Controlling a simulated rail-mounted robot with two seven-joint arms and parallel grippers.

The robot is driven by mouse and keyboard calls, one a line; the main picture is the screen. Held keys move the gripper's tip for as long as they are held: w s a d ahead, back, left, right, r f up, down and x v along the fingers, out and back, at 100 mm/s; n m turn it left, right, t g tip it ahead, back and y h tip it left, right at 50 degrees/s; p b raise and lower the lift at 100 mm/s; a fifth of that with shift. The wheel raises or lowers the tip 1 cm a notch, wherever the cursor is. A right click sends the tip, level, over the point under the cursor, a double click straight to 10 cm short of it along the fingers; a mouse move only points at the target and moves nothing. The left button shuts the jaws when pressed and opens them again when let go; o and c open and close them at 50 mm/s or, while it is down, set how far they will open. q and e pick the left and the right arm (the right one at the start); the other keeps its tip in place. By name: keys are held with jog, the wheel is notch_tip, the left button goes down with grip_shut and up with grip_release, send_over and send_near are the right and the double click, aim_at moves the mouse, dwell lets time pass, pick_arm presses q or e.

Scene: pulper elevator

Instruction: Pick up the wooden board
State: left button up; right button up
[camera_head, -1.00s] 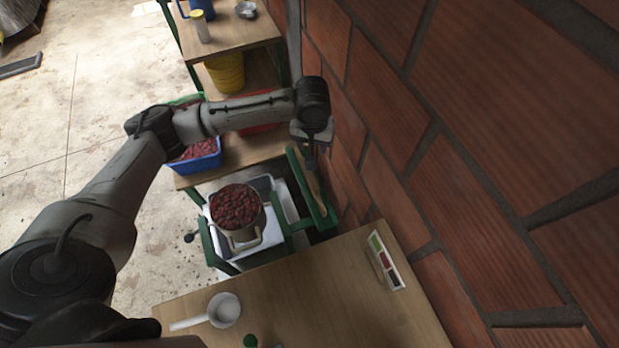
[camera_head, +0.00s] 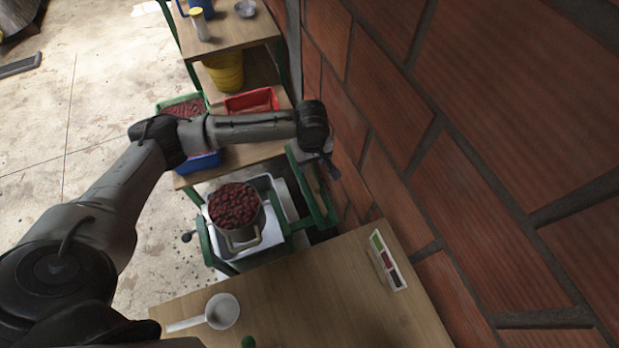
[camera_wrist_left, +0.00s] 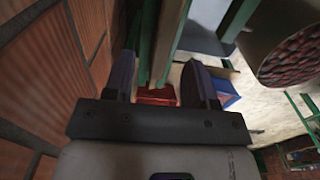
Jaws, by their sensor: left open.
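The wooden board seems to be the narrow brown strip (camera_head: 312,180) beside the green frame (camera_head: 327,213) along the brick wall; my left arm hides part of it. In the left wrist view a brown strip (camera_wrist_left: 166,45) runs beside a green bar, between the finger directions. My left gripper (camera_head: 328,166) is over the upper end of the green frame, close to the wall. In the wrist view its two dark fingers (camera_wrist_left: 160,80) are apart, with nothing visibly clamped between them. My right gripper is out of view.
The brick wall (camera_head: 450,130) is close on the right. A pot of red cherries (camera_head: 235,207) stands left of the green frame. A wooden table (camera_head: 300,295) with a white saucepan (camera_head: 222,311) is in front. Shelves with a red tray (camera_head: 251,102) stand behind.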

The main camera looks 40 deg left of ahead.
aim_at(309, 172)
pick_arm(q)
jog(key=shift+s+a+f+b, duration=0.1)
jog(key=shift+f+b, duration=0.3)
jog(key=shift+f, duration=1.15)
jog(key=shift+s+a+f+b, duration=0.1)
jog(key=shift+f+b, duration=0.25)
jog(key=shift+f, duration=1.15)
jog(key=shift+c, duration=0.4)
grip_shut()
